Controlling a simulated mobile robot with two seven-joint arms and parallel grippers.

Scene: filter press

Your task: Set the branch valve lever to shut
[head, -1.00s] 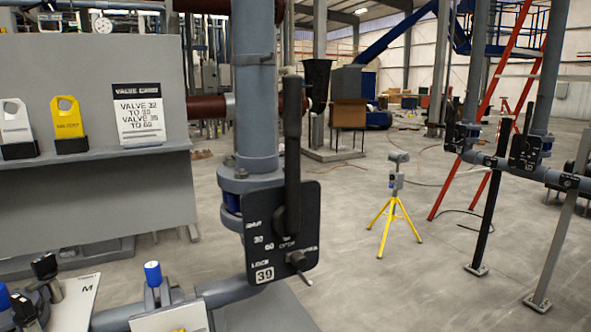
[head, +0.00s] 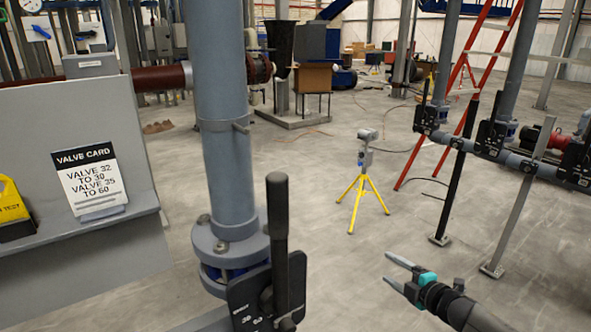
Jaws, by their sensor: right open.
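A black valve lever (head: 277,235) stands upright at the bottom middle of the head view, in front of a grey vertical pipe. Behind its lower part is a black dial plate (head: 248,298) with white markings, partly cut off by the bottom edge. I cannot tell which marking the lever points to. My right gripper (head: 390,268) is to the right of the lever, well apart from it. Its two fingers are spread and empty, pointing left. My left gripper is not in view.
The grey pipe with its flange (head: 228,240) rises behind the lever. A yellow tripod (head: 357,195) stands on the open floor. More pipes with levers (head: 490,137) are at right.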

